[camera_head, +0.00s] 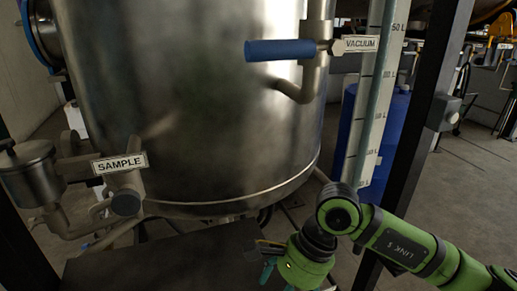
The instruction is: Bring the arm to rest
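My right arm (405,245) is green and comes in from the lower right. It bends down at a dark joint, and my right gripper (268,262) is low in the middle of the view, in front of the dark flat top below the tank. Its fingers are small, dark and partly cut off, so I cannot tell whether they are open or shut. I see nothing held in it. My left arm and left gripper are not in view.
A large steel tank (190,110) fills the middle. A blue-handled VACUUM valve (280,50) and a SAMPLE valve (125,203) are on it. A dark post (425,110) stands behind my arm, near a blue drum (388,135). Floor (460,185) at right looks clear.

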